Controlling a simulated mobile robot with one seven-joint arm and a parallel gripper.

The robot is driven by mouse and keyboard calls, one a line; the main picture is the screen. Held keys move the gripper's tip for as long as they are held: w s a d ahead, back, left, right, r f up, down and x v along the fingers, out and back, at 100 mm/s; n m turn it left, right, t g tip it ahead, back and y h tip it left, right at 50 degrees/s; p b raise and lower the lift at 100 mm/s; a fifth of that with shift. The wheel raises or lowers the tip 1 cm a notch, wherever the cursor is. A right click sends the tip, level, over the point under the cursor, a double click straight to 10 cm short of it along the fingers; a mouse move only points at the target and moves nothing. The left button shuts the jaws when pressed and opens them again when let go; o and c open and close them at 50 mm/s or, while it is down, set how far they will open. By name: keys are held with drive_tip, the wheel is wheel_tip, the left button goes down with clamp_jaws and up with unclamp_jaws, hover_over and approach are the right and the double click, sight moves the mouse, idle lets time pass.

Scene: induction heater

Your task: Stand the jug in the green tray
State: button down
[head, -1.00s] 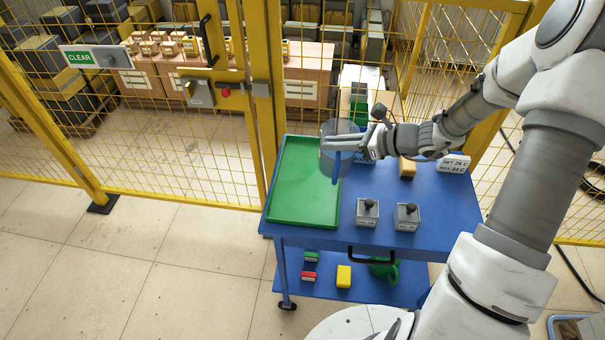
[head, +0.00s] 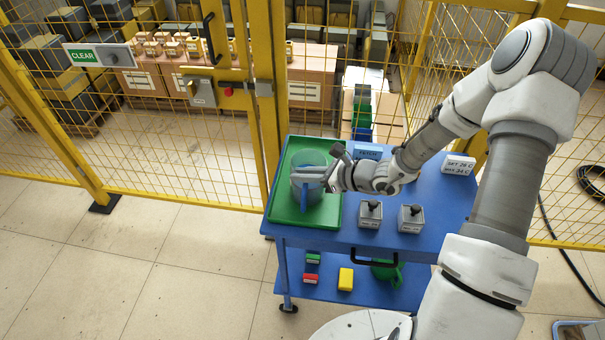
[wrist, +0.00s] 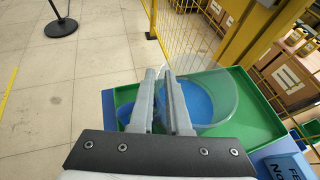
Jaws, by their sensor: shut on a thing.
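The jug (head: 313,160) is a clear round vessel with a blue upright handle (head: 304,198). It is over the left-middle of the green tray (head: 290,217), which lies flat on the left of the blue cart. My gripper (head: 303,176) is shut on the jug at its handle side, reaching in from the right. In the wrist view, the clear jug wall (wrist: 228,112) with blue inside stands beyond my fingers (wrist: 168,100), inside the green tray's outline (wrist: 258,118). The jug looks about upright. I cannot tell whether its base touches the tray.
Two grey switch boxes (head: 370,214) (head: 410,218) stand right of the tray. A FETCH sign (head: 368,152) and a temperature sign (head: 458,165) are at the cart's back. Yellow mesh fencing (head: 180,155) runs close behind. The tray's front is bare.

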drive_tip(key=c, duration=0.8)
unclamp_jaws()
drive_tip(key=shift+c, duration=0.2)
drive_tip(key=v, duration=1.2)
drive_tip(key=shift+p, duration=0.4)
